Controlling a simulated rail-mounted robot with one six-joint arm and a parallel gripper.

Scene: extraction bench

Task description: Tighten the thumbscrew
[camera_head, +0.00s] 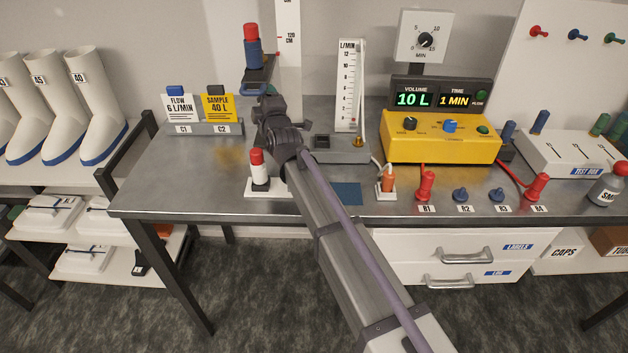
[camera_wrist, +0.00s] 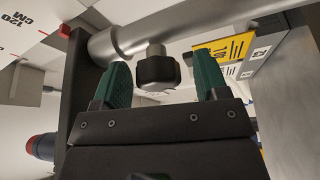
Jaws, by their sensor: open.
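The thumbscrew, a black rounded knob on a short metal stem, shows in the wrist view (camera_wrist: 156,72) under a grey metal bar (camera_wrist: 170,26). My gripper (camera_wrist: 162,80) has its two green-padded fingers apart, one on each side of the knob. Gaps show between the knob and both fingers, so it is not gripped. In the head view my gripper (camera_head: 266,103) is just below the blue bracket (camera_head: 258,76) on the height scale. The thumbscrew cannot be made out there, as my wrist covers that area.
A red-capped blue cylinder (camera_head: 251,45) stands on the bracket beside the height scale (camera_head: 288,45). A flow meter (camera_head: 348,85) and yellow console (camera_head: 441,150) are to the right. The bench's left front is bare.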

